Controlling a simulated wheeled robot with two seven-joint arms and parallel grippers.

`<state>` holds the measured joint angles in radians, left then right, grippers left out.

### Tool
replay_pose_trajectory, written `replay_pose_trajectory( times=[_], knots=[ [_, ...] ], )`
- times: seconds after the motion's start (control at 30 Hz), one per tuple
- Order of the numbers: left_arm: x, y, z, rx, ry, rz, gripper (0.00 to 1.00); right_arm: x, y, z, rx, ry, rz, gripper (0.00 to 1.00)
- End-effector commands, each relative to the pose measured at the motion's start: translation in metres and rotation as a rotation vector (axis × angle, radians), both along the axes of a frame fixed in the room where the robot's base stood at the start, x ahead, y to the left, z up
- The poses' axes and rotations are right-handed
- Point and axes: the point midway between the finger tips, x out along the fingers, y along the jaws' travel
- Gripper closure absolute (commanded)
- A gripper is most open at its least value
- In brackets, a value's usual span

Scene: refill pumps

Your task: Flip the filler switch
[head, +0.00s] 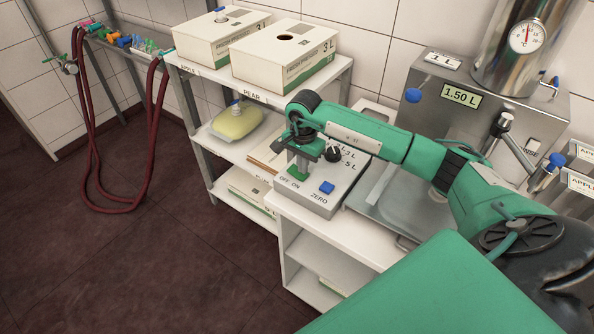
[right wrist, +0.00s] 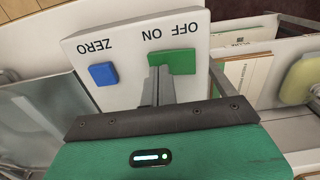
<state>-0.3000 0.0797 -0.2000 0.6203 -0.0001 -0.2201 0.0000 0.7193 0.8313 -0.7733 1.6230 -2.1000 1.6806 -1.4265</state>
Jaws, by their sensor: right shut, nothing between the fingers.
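The filler switch is a green rocker (head: 297,175) on the sloped face of a grey control box (head: 325,202), above the OFF and ON labels. It also shows in the right wrist view (right wrist: 182,61), where the labels appear upside down. My right gripper (head: 300,164) is shut and empty, with its fingertips right at the switch. In the right wrist view the closed fingertips (right wrist: 159,72) overlap the switch's ON side. I cannot tell whether they touch it. My left gripper is out of view.
A blue ZERO button (head: 327,187) and a black knob (head: 332,154) sit close to the switch. A filler machine (head: 480,115) with a 1.50 L display stands behind my right arm. Shelves with boxes (head: 285,60) stand behind; red hoses (head: 90,150) hang at left.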

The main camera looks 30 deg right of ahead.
Motion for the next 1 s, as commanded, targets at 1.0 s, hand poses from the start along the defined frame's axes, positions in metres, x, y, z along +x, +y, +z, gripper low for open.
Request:
replay_pose_trajectory(
  times=[1.0],
  knots=[
    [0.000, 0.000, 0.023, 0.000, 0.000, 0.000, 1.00, 0.000, 0.000, 0.062, 0.000, 0.000, 0.000, 1.00]
  ],
)
